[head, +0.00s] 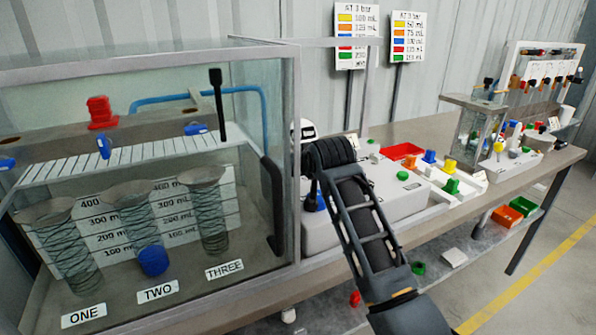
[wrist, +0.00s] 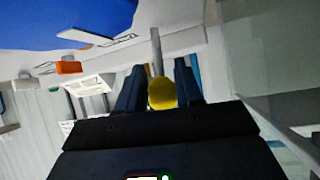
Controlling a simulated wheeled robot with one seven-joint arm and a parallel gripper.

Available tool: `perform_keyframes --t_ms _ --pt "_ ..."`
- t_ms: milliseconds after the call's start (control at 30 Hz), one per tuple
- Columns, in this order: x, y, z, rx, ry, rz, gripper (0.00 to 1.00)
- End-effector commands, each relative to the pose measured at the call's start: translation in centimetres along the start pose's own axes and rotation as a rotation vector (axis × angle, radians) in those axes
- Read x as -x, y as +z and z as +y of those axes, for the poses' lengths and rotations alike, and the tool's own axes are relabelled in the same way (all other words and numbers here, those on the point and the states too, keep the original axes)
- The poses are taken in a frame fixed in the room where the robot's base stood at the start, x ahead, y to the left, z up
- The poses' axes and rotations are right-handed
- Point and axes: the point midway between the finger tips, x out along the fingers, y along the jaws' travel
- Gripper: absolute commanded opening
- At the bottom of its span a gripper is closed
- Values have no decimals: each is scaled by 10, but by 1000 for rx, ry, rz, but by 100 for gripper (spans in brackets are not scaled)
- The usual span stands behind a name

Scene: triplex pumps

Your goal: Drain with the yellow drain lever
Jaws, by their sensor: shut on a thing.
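In the wrist view, the yellow drain lever shows as a round yellow knob (wrist: 162,95) on a thin grey rod that runs away from it. My gripper (wrist: 160,80) has one dark finger on each side of the knob and is shut on it. In the head view, my arm reaches up from the bottom right to the white pump housing (head: 395,195), beside the right wall of the glass tank (head: 298,150). The fingertips and the yellow knob are hidden there behind my arm.
The tank holds several mesh-like cylinders above labels ONE, TWO and THREE (head: 224,269). A black handle (head: 273,205) sits on its right wall. A red tray (head: 401,151) and coloured blocks stand right of my arm. A second small pump unit (head: 510,165) stands further right.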

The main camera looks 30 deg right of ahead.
Motion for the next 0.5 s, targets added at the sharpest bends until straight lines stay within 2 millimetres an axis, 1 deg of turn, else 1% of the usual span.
perform_keyframes --t_ms 67,233,500 --pt "0 5 1 -4 -5 28 0" --pt "2 5 1 -10 -11 69 0" --pt "3 6 1 -12 -12 82 0"
